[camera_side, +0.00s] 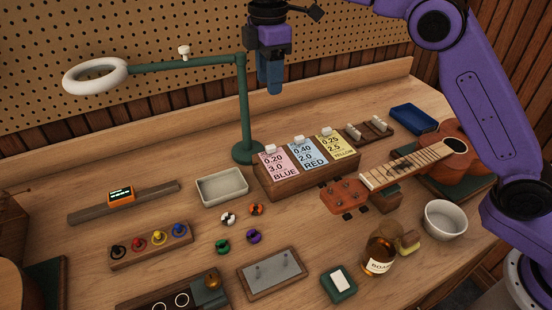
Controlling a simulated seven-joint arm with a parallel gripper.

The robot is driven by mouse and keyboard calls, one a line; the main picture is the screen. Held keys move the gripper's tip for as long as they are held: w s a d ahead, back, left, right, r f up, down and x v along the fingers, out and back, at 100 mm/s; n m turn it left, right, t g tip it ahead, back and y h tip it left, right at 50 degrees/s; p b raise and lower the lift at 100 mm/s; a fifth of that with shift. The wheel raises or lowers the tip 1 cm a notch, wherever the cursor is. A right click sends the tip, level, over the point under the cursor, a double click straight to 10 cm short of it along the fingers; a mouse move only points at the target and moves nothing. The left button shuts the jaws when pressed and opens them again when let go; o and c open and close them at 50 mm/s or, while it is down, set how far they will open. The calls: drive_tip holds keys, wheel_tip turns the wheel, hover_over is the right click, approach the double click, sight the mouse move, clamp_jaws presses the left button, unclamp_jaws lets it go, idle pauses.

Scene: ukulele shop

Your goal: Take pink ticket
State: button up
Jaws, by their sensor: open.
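The pink ticket (279,164) stands at the left in a wooden holder (312,183), printed 0.20, 3.0, BLUE. A blue ticket (308,155) marked RED stands in the middle and a yellow ticket (336,147) marked YELLOW stands at the right. Each has a small white piece at its top edge. My gripper (270,88) hangs above and behind the holder, pointing down, with blue fingers. It is open and touches nothing. The gap between its fingers is hard to see from this side.
A green lamp post (242,105) with a white ring head stands just left of the holder. A grey tray (222,186) lies left of it. A ukulele (400,168) with its orange headstock lies to the right. Small coloured parts lie in front; a bottle (380,252) stands at front right.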

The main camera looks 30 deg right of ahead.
sight(269, 147)
wheel_tip(269, 147, down, 18)
drive_tip(key=shift+w+a+r, duration=0.1)
drive_tip(key=shift+r, duration=0.15)
idle(0.6)
drive_tip(key=shift+c, duration=0.3)
clamp_jaws()
